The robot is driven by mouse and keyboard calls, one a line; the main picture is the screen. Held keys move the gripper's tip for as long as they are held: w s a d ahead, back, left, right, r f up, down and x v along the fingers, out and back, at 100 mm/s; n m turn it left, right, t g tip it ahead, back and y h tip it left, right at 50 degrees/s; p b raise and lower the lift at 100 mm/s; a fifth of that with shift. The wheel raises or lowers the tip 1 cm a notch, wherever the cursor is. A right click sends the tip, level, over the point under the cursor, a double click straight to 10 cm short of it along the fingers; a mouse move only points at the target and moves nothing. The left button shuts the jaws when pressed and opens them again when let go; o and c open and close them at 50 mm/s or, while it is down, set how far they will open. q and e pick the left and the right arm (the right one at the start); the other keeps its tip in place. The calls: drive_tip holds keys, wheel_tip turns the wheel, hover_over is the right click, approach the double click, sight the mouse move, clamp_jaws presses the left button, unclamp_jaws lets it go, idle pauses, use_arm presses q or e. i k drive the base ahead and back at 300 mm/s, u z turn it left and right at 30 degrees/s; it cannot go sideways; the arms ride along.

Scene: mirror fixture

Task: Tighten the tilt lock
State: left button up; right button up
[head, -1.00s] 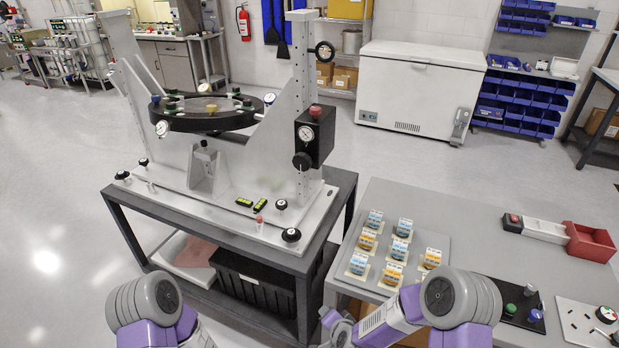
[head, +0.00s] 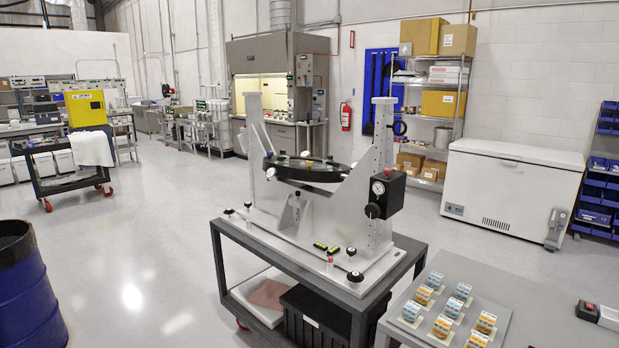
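The mirror fixture stands on a grey cart (head: 290,268) in the middle of the head view. A black box (head: 389,194) on the right upright has a white dial (head: 378,188), a red knob on top and a round black knob (head: 373,211) below. Several black knobs, one at the front corner (head: 355,277), sit on the white base. Which knob is the tilt lock I cannot tell. Neither gripper is in view.
A grey table (head: 545,300) with several blue and orange parts (head: 436,308) stands at front right. A blue drum (head: 28,290) is at front left. A white chest freezer (head: 510,190) stands behind. Open floor (head: 150,265) lies left of the cart.

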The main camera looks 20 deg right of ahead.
sight(388, 172)
drive_tip(key=z, duration=0.95)
drive_tip(key=k, duration=0.15)
drive_tip(key=u, duration=1.3)
drive_tip(key=i, duration=1.4)
drive_tip(key=z, duration=1.15)
